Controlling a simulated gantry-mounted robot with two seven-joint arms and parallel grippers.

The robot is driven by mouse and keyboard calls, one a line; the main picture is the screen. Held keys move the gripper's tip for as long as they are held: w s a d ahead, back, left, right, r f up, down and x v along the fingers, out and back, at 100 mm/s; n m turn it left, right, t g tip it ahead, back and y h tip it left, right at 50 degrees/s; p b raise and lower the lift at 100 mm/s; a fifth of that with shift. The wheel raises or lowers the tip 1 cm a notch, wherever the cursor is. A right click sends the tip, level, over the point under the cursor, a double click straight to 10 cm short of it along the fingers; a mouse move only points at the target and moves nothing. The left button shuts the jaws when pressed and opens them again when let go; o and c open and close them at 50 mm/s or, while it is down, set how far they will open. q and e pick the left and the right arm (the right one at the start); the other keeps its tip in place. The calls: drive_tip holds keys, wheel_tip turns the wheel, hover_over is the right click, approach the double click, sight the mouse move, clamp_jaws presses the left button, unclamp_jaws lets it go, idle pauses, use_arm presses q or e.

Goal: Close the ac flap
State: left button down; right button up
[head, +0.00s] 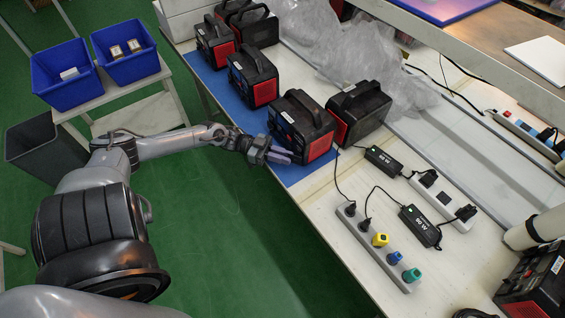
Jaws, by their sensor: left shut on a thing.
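A black and red power station (303,126) stands on the blue mat (292,173) at the table's near left edge, with its handle on top. My left gripper (280,156) reaches in from the left, low against the station's left-facing side. Its fingers are close together and shut on the ac flap at that side. The flap itself is too small and too covered by the fingers to make out, so I cannot tell its angle.
Another power station (357,113) stands close behind, with several more farther back. A power strip (378,247) with coloured plugs and black adapters (420,226) with cables lie to the right. Clear plastic wrap (375,60) lies behind. Blue bins (64,75) stand at left.

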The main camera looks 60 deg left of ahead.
use_arm(q)
drive_tip(key=shift+w+m+g, duration=0.1)
drive_tip(key=shift+m+g, duration=0.2)
drive_tip(key=c, duration=1.2)
unclamp_jaws()
drive_tip(key=shift+o, duration=0.2)
